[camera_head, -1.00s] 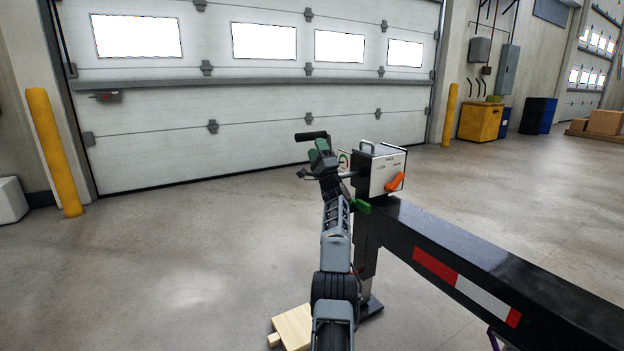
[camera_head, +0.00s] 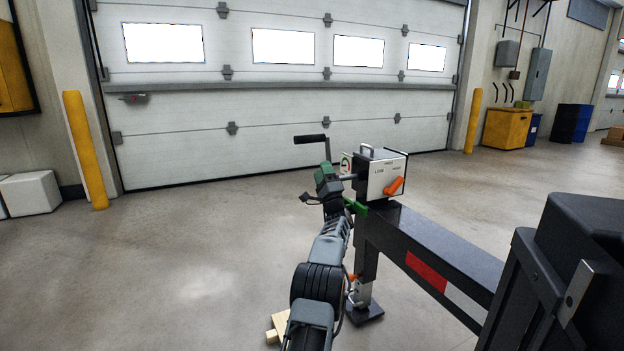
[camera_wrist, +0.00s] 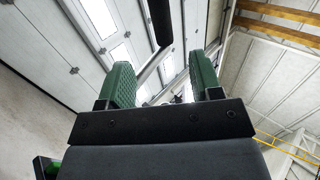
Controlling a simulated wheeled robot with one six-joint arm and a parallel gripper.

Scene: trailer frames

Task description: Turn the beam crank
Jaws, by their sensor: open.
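The crank has a black handle (camera_head: 310,138) on a thin bent arm that runs down to the grey gearbox (camera_head: 381,178) on top of the black beam's leg. The handle points left in the head view. My gripper (camera_head: 326,174), with green fingers, is beside the crank, just below the handle and left of the gearbox. In the wrist view my gripper (camera_wrist: 164,76) is open. The black handle (camera_wrist: 159,20) shows beyond the fingers, and the crank's silver arm crosses the gap in the picture. I cannot tell whether either finger touches it.
The black beam (camera_head: 440,240) runs to the lower right. A large dark block (camera_head: 575,260) fills the near right. An orange lever (camera_head: 394,187) sits on the gearbox face. A wooden block (camera_head: 277,328) lies near the beam's foot.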

